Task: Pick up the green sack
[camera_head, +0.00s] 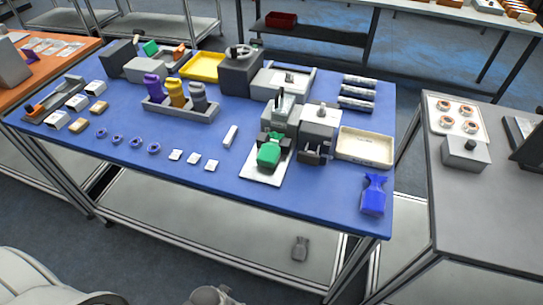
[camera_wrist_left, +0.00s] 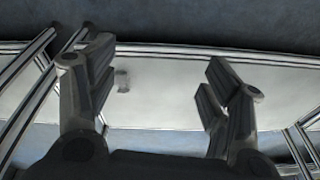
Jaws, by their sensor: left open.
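The green sack (camera_head: 268,153) sits on a white square plate (camera_head: 255,177) near the front of the blue table. Dark parts of a grey device stand right behind and beside it; I cannot tell whether they touch it. My left gripper (camera_wrist_left: 158,58) is open and empty in the left wrist view, with its fingers wide apart. It faces the pale lower shelf and the floor, and the green sack is not in that view. My right gripper does not show.
A blue sack (camera_head: 373,195) stands at the table's right front corner, beside a cream tray (camera_head: 364,147). A grey sack (camera_head: 300,248) is on the lower shelf (camera_head: 190,210). A rack of colored bottles (camera_head: 180,107) stands farther back. Small white pieces (camera_head: 194,159) lie left of the plate.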

